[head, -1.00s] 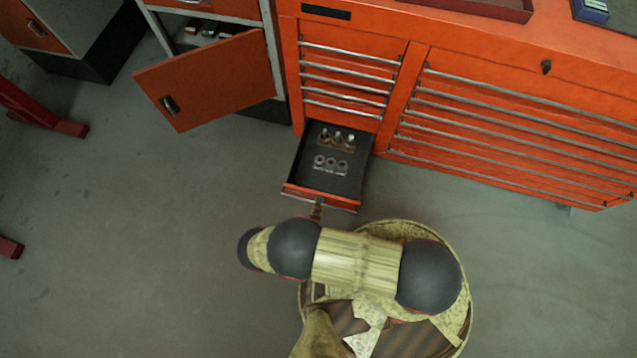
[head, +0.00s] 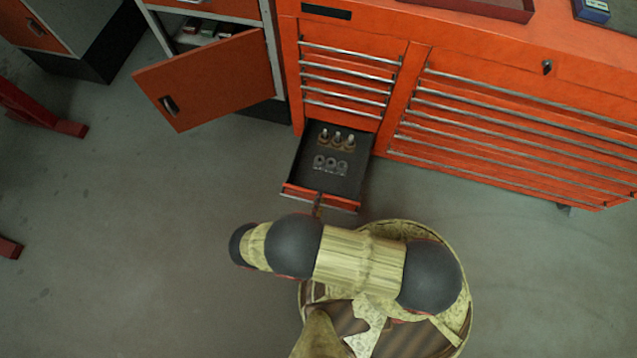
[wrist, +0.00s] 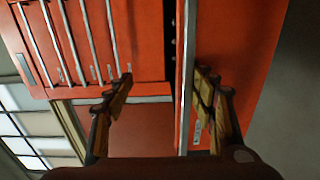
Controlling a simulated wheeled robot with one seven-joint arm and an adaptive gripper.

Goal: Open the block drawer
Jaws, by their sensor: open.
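The block drawer (head: 350,182) is the bottom drawer of the narrow left stack in the red cabinet. It stands pulled out, with a dark inside holding two rows of small metal pieces (head: 330,165). My gripper (head: 317,208) is at the middle of the drawer's front, mostly hidden by my arm. In the wrist view my gripper (wrist: 163,85) is open, its fingers apart. A red panel with a pale metal strip (wrist: 187,70) stands between the fingers, nearer the right one. I cannot tell whether either finger touches it.
Shut drawers with metal bars (head: 345,80) sit above the open one, and a wide bank of drawers (head: 520,125) is to the right. A cupboard door (head: 210,80) hangs open at the left. Grey floor (head: 130,240) is free on the left.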

